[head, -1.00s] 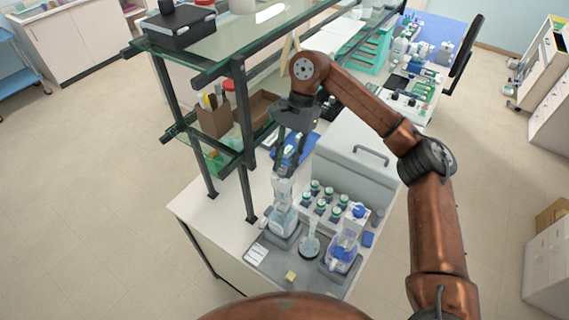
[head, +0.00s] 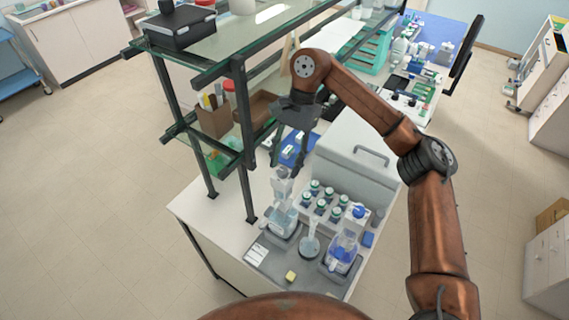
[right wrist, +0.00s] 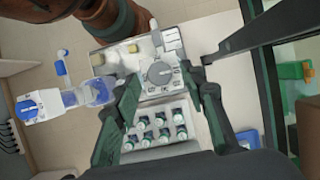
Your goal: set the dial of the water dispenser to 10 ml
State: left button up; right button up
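The water dispenser (head: 284,217) is a clear bottle with a pale head, standing on a grey tray (head: 262,262) at the bench's near end. Its grey round dial (right wrist: 160,73) with a light pointer shows from above in the right wrist view; its scale is too small to read. My right gripper (head: 290,166) is above the dispenser head, fingers spread. In the right wrist view the fingers of the right gripper (right wrist: 168,100) stand wide apart on either side of the dial, with nothing between them and no visible contact. My left gripper is not in view.
A second dispenser (head: 342,249) with blue liquid and a small flask (head: 310,242) stand to the right. A rack of several capped vials (head: 324,200) and a white box (head: 352,160) sit behind. A shelf frame (head: 243,140) rises close on the left.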

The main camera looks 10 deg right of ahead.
jog(key=v, duration=1.1)
jog(key=shift+r, duration=0.2)
